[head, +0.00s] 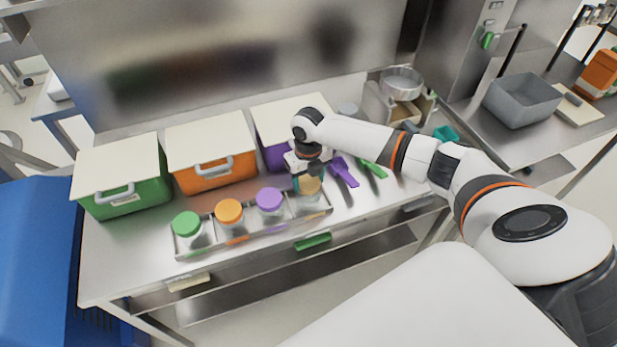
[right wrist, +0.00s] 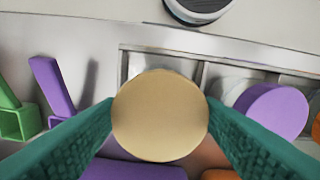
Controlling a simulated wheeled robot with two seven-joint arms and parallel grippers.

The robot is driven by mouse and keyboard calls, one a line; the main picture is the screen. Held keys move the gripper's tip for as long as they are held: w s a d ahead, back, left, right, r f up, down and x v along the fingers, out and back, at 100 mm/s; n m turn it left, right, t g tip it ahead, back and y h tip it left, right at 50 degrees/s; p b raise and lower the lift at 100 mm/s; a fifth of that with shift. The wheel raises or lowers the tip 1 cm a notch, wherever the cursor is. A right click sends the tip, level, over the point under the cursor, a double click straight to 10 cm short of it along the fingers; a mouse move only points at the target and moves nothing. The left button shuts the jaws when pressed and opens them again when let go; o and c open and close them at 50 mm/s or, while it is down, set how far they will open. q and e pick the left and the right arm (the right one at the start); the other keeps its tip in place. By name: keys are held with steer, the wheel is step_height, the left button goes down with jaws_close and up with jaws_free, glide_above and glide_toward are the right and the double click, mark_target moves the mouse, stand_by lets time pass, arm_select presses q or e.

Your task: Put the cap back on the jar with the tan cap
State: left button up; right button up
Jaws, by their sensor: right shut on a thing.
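The tan cap (right wrist: 160,115) is between the two green fingers of my right gripper (right wrist: 160,118), which touch its sides. In the head view my right gripper (head: 308,182) is at the right end of the jar tray, with the tan cap (head: 309,186) at its fingertips. The jar (head: 308,203) shows below the cap in the right-end compartment. I cannot tell whether the cap is seated on the jar or just above it. My left gripper is not in view.
Jars with green (head: 186,223), orange (head: 229,211) and purple (head: 269,199) caps stand in the metal tray (head: 250,238) to the left. Green (head: 122,185), orange (head: 212,155) and purple (head: 275,153) lidded bins stand behind. Purple (head: 343,171) and green (head: 374,169) scoops lie right of the gripper.

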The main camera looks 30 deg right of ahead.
steer(key=shift+f, duration=0.75)
stand_by(0.8)
steer(key=shift+f, duration=0.1)
stand_by(0.6)
steer(key=o, duration=1.4)
steer(key=shift+o, duration=0.2)
steer(key=shift+r+p, duration=2.1)
steer(key=shift+r, duration=1.45)
